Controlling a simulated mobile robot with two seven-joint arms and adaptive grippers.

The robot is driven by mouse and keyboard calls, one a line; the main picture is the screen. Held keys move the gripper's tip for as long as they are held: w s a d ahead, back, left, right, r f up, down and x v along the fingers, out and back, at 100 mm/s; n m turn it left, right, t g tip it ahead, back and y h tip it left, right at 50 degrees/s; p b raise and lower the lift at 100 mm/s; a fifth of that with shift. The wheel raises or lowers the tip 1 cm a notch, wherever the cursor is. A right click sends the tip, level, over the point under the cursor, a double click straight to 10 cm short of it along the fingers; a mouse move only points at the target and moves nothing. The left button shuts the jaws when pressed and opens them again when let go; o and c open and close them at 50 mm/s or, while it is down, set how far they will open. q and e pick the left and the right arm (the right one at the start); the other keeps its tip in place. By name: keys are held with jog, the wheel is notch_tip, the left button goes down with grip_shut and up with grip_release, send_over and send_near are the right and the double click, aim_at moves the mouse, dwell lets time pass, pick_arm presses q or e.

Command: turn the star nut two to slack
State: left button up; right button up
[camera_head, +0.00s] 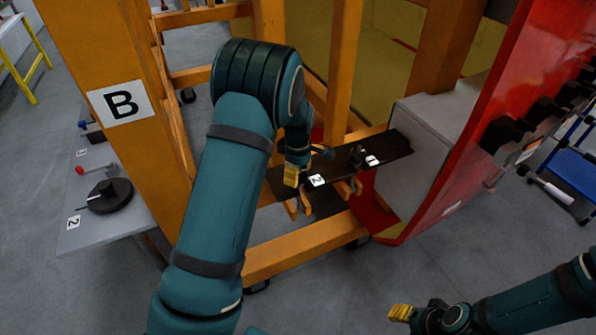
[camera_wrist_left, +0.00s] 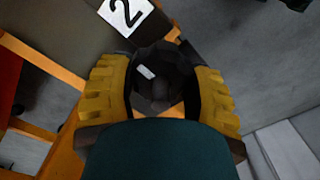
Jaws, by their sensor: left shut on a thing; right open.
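Star nut two is the dark lobed knob (camera_wrist_left: 158,92) in the left wrist view, with a small white mark on its face. It sits on a dark plate beside the white "2" label (camera_wrist_left: 126,12). My left gripper (camera_wrist_left: 160,94) has its yellow fingers on both sides of the nut and is shut on it. In the head view, my left gripper (camera_head: 293,174) is at the left part of the dark plate (camera_head: 336,168), beside the "2" label (camera_head: 317,180); the nut is mostly hidden there. My right gripper (camera_head: 402,313) is open and empty at the lower right, away from the plate.
Another dark nut (camera_head: 357,155) sits further right on the plate, by a second label (camera_head: 373,161). A grey side table (camera_head: 110,215) holds a black round knob (camera_head: 110,195).

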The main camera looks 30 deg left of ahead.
pick_arm(q)
jog(key=shift+w+r+n, duration=0.1)
jog(key=shift+n, duration=0.2)
jog(key=o, duration=1.2)
notch_tip(320, 180, up, 12)
jog(key=shift+f, duration=0.1)
dwell(0.4)
